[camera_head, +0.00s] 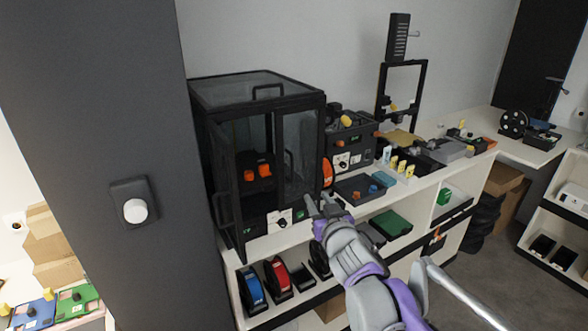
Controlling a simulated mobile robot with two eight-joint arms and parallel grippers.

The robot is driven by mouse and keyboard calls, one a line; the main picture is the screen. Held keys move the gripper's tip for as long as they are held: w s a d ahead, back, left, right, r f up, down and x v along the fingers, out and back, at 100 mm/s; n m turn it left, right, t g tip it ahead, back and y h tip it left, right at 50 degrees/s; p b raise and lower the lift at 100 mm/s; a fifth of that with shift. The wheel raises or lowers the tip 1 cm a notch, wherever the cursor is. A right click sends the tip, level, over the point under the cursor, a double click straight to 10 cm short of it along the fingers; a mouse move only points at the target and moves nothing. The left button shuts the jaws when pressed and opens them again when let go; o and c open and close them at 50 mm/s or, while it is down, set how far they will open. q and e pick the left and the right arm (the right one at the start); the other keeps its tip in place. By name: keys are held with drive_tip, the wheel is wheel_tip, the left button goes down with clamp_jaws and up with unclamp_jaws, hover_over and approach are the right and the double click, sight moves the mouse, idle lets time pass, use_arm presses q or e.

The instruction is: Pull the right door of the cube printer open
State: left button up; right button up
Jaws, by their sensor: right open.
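The cube printer (316,98) is a black-framed box with clear panels, standing on a white shelf unit against the wall. Its left door (226,190) is swung outward toward me. Its right door (300,150) is a clear panel that looks shut, with a dark handle (288,165) near its left edge. Orange parts (263,170) show inside. My right gripper (318,203) is open and empty, in front of the printer's lower right corner, below and to the right of the handle. It appears apart from the door. My left gripper is out of view.
A dark pillar with a white knob (135,211) stands close on the left. Right of the printer, a dark control box (350,145), trays and small parts crowd the shelf top. Blue and red spools (277,272) sit below. Grey floor is free at the right.

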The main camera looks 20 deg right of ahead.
sight(293, 163)
drive_tip(key=w, duration=0.4)
drive_tip(key=w+a+r+t+y+p, duration=0.1)
drive_tip(key=w, duration=0.4)
drive_tip(key=w+a+r+n+y, duration=0.1)
drive_tip(key=w, duration=0.4)
drive_tip(key=shift+a+r+p, duration=0.2)
drive_tip(key=shift+r+p, duration=0.05)
drive_tip(key=shift+p, duration=0.15)
clamp_jaws()
idle(0.7)
